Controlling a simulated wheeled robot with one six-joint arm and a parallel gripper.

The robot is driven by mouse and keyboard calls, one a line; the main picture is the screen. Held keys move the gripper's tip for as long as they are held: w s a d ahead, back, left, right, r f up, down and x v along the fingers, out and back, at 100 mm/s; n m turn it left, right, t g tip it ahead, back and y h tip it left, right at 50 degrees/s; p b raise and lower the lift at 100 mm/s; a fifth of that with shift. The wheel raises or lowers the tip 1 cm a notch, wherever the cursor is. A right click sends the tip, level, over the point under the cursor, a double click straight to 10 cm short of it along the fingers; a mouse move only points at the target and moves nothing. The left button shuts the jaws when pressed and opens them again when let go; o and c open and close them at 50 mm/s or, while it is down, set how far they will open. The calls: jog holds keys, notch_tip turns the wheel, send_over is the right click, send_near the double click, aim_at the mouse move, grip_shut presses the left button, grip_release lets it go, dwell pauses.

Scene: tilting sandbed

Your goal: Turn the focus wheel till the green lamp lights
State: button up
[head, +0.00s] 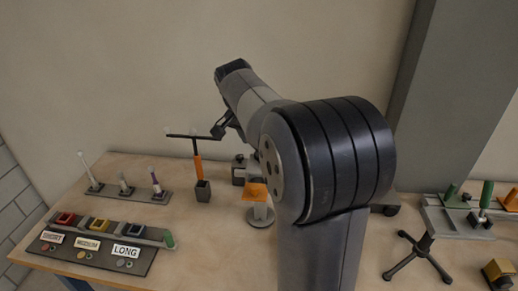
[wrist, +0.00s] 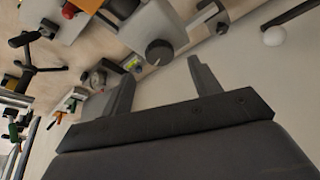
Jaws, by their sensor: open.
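A dark round knob (wrist: 159,52), which looks like the focus wheel, sits on a pale boxy unit (wrist: 135,25) in the wrist view. My gripper (wrist: 160,67) is open, with its two fingers apart and nothing between them. In the picture the knob appears just beyond the gap between the fingertips; I see no contact. A small yellow-green spot (wrist: 133,64) shows beside the unit. I cannot tell whether it is the green lamp or whether it is lit. In the head view my arm hides much of the bench behind it, and I cannot clearly make out the gripper or the wheel.
An orange post (head: 197,158) with a black crossbar stands at the middle of the bench. A labelled panel (head: 93,253) and a rack of upright pegs (head: 125,191) are at the left. A grey tilting stand (head: 455,218) with green handles is at the right.

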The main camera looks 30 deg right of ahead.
jog(key=v, duration=0.5)
jog(key=shift+s+a+r, duration=0.1)
jog(key=shift+r, duration=0.3)
jog(key=x, duration=1)
jog(key=shift+f, duration=0.4)
